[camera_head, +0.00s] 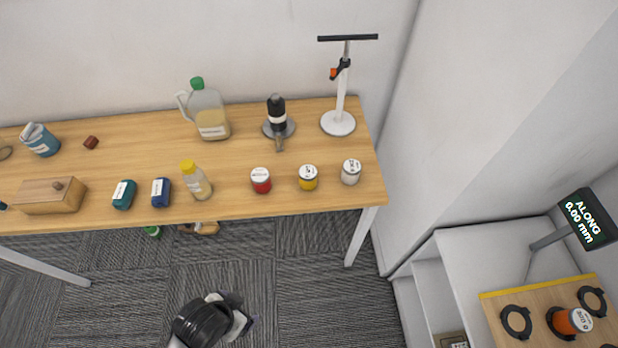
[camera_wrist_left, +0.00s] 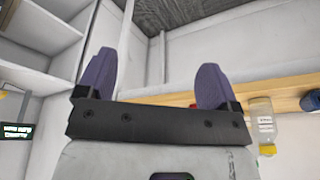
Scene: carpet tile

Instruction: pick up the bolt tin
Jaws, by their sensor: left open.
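Several small tins stand on the wooden table: a red tin (camera_head: 261,181), a yellow tin (camera_head: 308,178) and a white tin (camera_head: 351,172), all upright near the right end. An orange tin (camera_head: 573,321) sits in a ring on a board at the lower right. The labels are too small to read, so I cannot tell which is the bolt tin. My left gripper (camera_wrist_left: 155,68) is open in the left wrist view, with nothing between its two purple fingers. It is apart from the table. My right gripper is not in view.
The bottle also shows upside down in the wrist view (camera_wrist_left: 262,122). A wall rises behind.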

